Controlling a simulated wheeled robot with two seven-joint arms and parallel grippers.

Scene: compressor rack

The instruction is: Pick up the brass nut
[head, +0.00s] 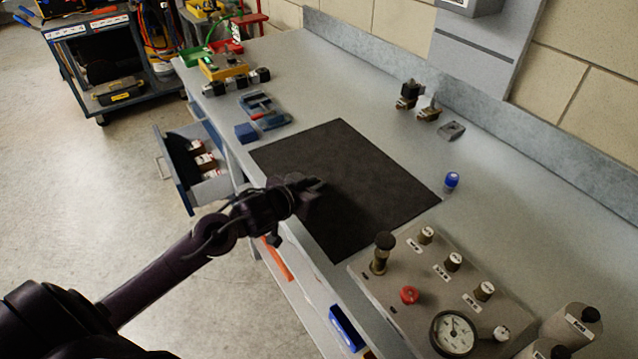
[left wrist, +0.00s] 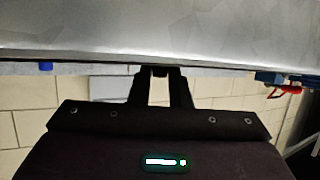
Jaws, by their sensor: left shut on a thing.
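My left gripper (head: 318,185) reaches in from the left and is over the dark mat (head: 375,205) on the bench. In the left wrist view its two fingers (left wrist: 160,72) come close together at the tips, shut on a small dark-looking piece. That piece is mostly hidden and too small to make out clearly; I take it to be the brass nut. No other loose brass nut can be told apart on the mat. My right gripper is not in view.
A gauge panel (head: 415,318) with knobs stands at the mat's near right. Valve fittings (head: 409,95) sit near the back wall. An open drawer (head: 190,165) juts out left. The bench's right middle is clear.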

